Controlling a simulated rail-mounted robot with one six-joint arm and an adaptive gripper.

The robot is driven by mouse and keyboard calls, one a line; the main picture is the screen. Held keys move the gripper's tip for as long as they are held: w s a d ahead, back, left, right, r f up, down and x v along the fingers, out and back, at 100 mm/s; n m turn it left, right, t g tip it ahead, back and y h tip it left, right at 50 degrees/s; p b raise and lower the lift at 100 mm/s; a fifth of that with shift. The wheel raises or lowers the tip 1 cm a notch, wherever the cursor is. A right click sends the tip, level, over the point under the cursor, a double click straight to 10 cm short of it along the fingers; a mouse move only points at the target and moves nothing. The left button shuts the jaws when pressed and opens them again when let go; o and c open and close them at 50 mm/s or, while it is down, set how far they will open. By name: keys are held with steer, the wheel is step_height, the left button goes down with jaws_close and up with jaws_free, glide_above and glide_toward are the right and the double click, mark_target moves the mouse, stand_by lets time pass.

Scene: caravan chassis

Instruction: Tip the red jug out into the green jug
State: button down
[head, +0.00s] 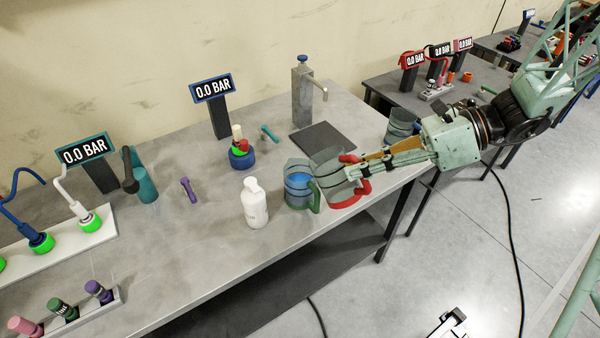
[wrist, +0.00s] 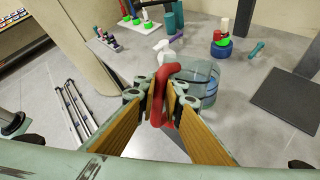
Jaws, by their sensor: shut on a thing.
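The red jug (head: 336,176) is clear, with a red handle and red base band. My gripper (head: 362,168) is shut on its handle, and the red handle (wrist: 160,98) shows between the fingers (wrist: 163,103) in the wrist view. The jug leans slightly left, its rim close to the green jug's rim; I cannot tell whether they touch. The green jug (head: 297,186) stands upright on the bench just left of it, with a green handle and blue contents. Whether the red jug holds any liquid is unclear.
A white bottle (head: 255,204) stands left of the green jug. Another clear jug (head: 402,124) is behind my gripper. A dark mat (head: 322,138) and tap post (head: 302,95) are at the back. The bench's front edge (head: 270,248) is close.

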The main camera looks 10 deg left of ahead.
mark_target(346, 201)
steer(key=shift+s+d+f+n+y+b, duration=0.25)
steer(key=shift+d+f+b, duration=0.25)
steer(key=shift+b, duration=0.45)
steer(key=shift+s+d+f+n+y+b, duration=0.15)
steer(key=shift+d+f+y+b, duration=0.3)
steer(key=shift+b, duration=0.5)
steer(key=shift+n+t+y, duration=0.4)
steer(key=shift+n+y, duration=0.1)
steer(key=shift+y, duration=0.4)
steer(key=shift+s+d+f+b, duration=0.2)
steer(key=shift+d+f+b, duration=0.15)
steer(key=shift+f+b, duration=0.75)
steer(key=shift+s+d+f+b, duration=0.3)
steer(key=shift+f+b, duration=0.5)
steer(key=shift+b, duration=0.65)
steer(key=shift+s+d+f+b, duration=0.15)
steer(key=shift+d+f+b, duration=0.25)
steer(key=shift+f+b, duration=0.7)
steer(key=shift+s+d+f+n+y+b, duration=0.15)
steer(key=shift+d+f+n+y, duration=0.25)
steer(key=shift+f, duration=0.45)
steer(key=shift+s+d+f+n+y+b, duration=0.15)
steer(key=shift+f+y, duration=0.3)
steer(key=shift+f, duration=0.45)
steer(key=shift+s+d+f+n+y+b, duration=0.15)
steer(key=shift+d+f+y, duration=0.25)
steer(key=shift+f, duration=0.6)
